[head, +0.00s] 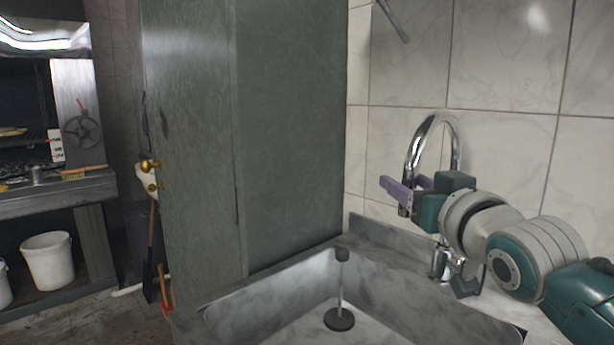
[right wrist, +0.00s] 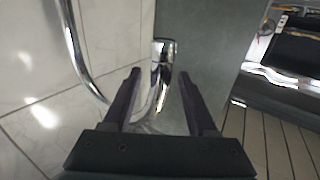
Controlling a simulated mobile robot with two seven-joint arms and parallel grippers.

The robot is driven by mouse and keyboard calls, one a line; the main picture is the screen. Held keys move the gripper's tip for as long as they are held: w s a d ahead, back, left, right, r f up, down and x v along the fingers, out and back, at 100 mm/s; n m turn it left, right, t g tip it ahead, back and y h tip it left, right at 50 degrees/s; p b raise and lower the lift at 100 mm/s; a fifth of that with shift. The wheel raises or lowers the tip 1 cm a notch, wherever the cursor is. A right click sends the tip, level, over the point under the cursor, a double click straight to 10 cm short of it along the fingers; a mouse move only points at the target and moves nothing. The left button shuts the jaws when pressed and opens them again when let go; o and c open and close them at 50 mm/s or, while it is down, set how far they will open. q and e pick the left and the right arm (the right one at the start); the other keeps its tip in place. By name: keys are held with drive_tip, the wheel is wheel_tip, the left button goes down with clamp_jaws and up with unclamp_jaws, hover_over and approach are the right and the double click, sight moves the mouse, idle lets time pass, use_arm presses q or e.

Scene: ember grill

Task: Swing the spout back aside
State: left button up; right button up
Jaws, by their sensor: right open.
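The chrome spout (head: 416,140) arches up in front of the tiled wall at the right of the head view. Its faucet base (head: 440,264) stands at the back edge of the stone sink (head: 260,300). My right gripper (head: 401,186) is open, its purple fingers level with the spout's downward leg. In the right wrist view, the spout's end (right wrist: 163,52) shows between the fingers of the right gripper (right wrist: 160,76), with a gap to each finger. The gripper partly hides the spout's lower end in the head view. My left gripper is not in view.
A plunger-like stopper (head: 340,318) stands upright in the sink. A tall grey-green cabinet (head: 290,130) rises left of the sink. A bench (head: 60,190) and a white bucket (head: 48,260) are at the far left. The space above the basin is clear.

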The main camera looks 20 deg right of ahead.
drive_tip(key=shift+w+d, duration=0.15)
drive_tip(key=shift+w, duration=0.6)
drive_tip(key=shift+w+d, duration=0.15)
drive_tip(key=shift+w, duration=0.6)
clamp_jaws()
idle(0.4)
